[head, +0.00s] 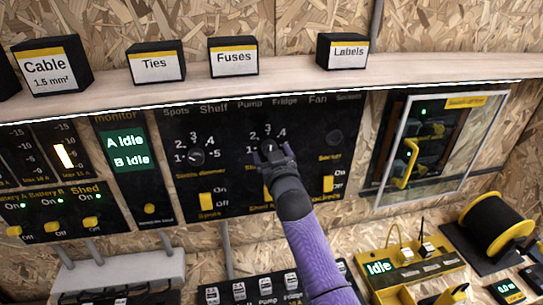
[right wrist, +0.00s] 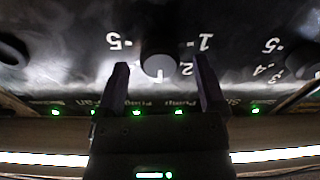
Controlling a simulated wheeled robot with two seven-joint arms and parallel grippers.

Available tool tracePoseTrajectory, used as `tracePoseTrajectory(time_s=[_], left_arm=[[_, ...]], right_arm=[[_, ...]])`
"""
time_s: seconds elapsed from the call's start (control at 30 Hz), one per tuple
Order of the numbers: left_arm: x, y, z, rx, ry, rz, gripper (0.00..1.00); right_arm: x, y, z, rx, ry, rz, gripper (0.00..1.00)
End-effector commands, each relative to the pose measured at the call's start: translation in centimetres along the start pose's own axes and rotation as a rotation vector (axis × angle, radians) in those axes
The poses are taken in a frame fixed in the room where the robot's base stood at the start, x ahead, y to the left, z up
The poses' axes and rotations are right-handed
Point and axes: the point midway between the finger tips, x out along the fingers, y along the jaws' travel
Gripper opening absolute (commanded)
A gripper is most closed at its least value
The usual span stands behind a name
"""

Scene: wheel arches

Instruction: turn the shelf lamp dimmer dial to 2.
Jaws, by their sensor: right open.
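The dial under my right gripper (head: 270,156) is a dark round knob (right wrist: 160,66) with a white mark, ringed by numbers 1 to 5 on the black panel. Its name label is hidden behind my arm. In the right wrist view the panel appears upside down; the mark points down the picture, about toward where 3 lies, with 2 just to the right. My right gripper, also in the right wrist view (right wrist: 162,72), is open, one finger on each side of the knob, with gaps visible. My left gripper is not in view.
A similar spots dimmer dial (head: 197,156) sits to the left. Yellow switches (head: 206,201) lie below the dials, one partly behind my gripper. A wooden shelf (head: 190,92) with a lit strip and labelled boxes runs above. A clear-framed cabinet (head: 385,160) stands right.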

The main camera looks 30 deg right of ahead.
Motion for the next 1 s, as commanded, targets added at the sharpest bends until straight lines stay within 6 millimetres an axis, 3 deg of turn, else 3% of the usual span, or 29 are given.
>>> tracePoseTrajectory(time_s=[0.27, 0.6, 0.7, 1.0], left_arm=[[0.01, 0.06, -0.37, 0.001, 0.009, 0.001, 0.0], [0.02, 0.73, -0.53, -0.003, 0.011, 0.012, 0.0], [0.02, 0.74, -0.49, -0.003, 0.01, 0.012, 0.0], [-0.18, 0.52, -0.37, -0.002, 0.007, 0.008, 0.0]], right_arm=[[0.28, 0.0, -0.03, 0.0, 0.0, 0.0, 0.9], [0.25, -0.02, -0.02, 0.001, -0.001, -0.001, 0.17], [0.25, -0.02, -0.02, 0.001, -0.001, -0.001, 0.0], [0.25, -0.03, -0.06, -0.042, -0.002, -0.001, 0.0]])
